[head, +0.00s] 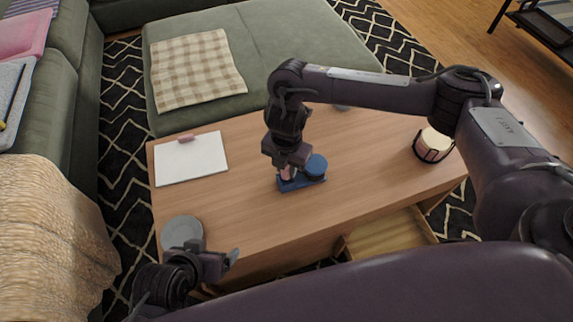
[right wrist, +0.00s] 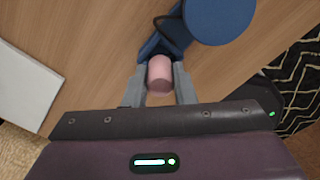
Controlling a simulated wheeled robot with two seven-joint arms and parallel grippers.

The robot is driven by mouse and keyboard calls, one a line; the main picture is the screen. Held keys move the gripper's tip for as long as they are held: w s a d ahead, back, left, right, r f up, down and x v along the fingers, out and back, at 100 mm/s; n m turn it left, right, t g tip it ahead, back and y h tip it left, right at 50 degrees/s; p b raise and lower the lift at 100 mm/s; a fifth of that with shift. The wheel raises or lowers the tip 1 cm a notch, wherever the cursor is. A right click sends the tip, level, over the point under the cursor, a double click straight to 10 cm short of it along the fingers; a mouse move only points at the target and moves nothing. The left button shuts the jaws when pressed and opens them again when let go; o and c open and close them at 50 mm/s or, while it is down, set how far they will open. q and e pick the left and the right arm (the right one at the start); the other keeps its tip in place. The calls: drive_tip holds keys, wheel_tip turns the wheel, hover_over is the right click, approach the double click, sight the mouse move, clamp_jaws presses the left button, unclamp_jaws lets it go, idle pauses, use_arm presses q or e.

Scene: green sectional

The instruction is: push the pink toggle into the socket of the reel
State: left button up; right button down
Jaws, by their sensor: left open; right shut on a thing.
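The blue reel (head: 316,167) stands on the wooden table, its round drum beside a lower blue base (head: 300,184). The drum also shows at the top of the right wrist view (right wrist: 218,14). My right gripper (head: 287,170) is over the base, left of the drum. It is shut on the pink toggle (right wrist: 160,74), a short cylinder between the fingers, which shows in part in the head view. The toggle's far end meets or overlaps the blue base in the picture; the socket is hidden, so I cannot tell how deep it sits. My left gripper (head: 229,257) is open and empty near the table's front left edge.
A white board (head: 191,160) with a small pink piece (head: 186,138) lies at the table's left. A grey round item (head: 182,232) stands front left, a candle holder (head: 433,146) at right. A drawer (head: 390,236) is open at the front.

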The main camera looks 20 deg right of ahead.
use_arm(q)
drive_tip(key=shift+f+b, duration=0.7)
drive_tip(key=shift+f, duration=0.05)
use_arm(e)
drive_tip(key=shift+f, duration=1.4)
drive_tip(key=c, duration=1.1)
unclamp_jaws()
wheel_tip(320, 180, up, 7)
drive_tip(key=p, duration=0.3)
drive_tip(key=shift+r, duration=0.45)
use_arm(q)
drive_tip(key=a+g, duration=0.1)
drive_tip(key=a, duration=0.1)
drive_tip(key=s+a+g+y, duration=0.1)
drive_tip(key=shift+s+a+r+n+y, duration=0.2)
drive_tip(key=shift+a+n+y, duration=0.1)
drive_tip(key=shift+a+n, duration=0.1)
